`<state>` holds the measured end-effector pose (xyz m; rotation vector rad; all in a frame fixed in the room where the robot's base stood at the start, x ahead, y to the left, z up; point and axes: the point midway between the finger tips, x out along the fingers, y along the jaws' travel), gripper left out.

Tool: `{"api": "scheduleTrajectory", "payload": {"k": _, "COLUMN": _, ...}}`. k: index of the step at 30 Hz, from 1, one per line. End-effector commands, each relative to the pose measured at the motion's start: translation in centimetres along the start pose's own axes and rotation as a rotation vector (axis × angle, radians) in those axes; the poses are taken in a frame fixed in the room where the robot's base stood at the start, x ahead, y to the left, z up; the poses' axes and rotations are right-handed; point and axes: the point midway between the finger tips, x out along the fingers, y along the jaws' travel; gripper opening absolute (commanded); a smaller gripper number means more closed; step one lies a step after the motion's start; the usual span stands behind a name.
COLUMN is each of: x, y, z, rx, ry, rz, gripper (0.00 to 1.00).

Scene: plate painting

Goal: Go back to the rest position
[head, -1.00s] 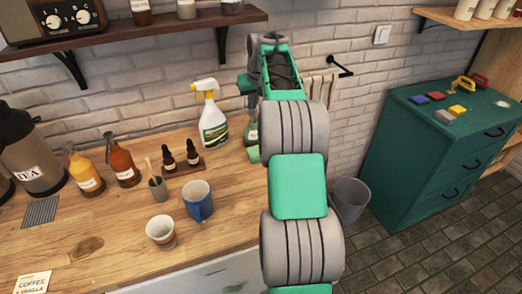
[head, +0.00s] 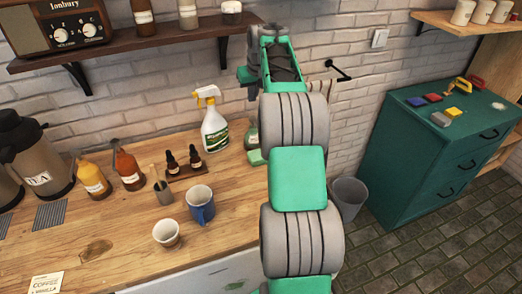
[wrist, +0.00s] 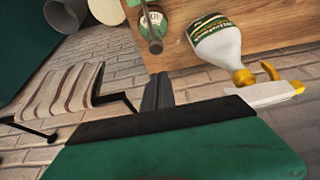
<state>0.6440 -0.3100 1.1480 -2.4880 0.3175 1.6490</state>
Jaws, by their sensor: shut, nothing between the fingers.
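My gripper (wrist: 157,92) shows in the wrist view as dark fingers held together with nothing between them, in front of a green body. It hangs over the strip between the counter edge and the brick wall. In the head view my raised arm stands in the middle of the picture, and its far links hide most of the gripper. The white spray bottle (head: 214,132) with a yellow nozzle stands left of the arm; it also shows in the wrist view (wrist: 218,45). A green bottle (wrist: 150,22) is near it, apart from the fingers.
The wooden counter (head: 130,215) holds a blue mug (head: 201,208), a paper cup (head: 167,234), syrup bottles and dropper bottles. A striped cloth (wrist: 70,92) hangs on a wall rail. A grey bin (head: 348,197) and a teal cabinet (head: 420,150) stand right, with open tiled floor beyond.

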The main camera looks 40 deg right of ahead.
Motion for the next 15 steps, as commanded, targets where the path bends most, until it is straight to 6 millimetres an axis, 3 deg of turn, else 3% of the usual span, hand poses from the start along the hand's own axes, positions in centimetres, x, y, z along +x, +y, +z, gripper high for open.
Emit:
{"api": "scheduleTrajectory", "payload": {"k": 1, "x": -0.7, "y": 0.0, "z": -0.3, "rx": 0.0, "ry": -0.001, "rz": 0.0, "gripper": 0.0}}
{"api": "scheduleTrajectory", "payload": {"k": 12, "x": -0.5, "y": -0.1, "z": -0.2, "rx": -0.001, "ry": 0.0, "rz": 0.0, "gripper": 0.0}}
{"api": "scheduleTrajectory", "payload": {"k": 15, "x": -1.5, "y": -1.5, "z": 0.1, "rx": -0.009, "ry": 0.002, "rz": -0.005, "gripper": 0.0}}
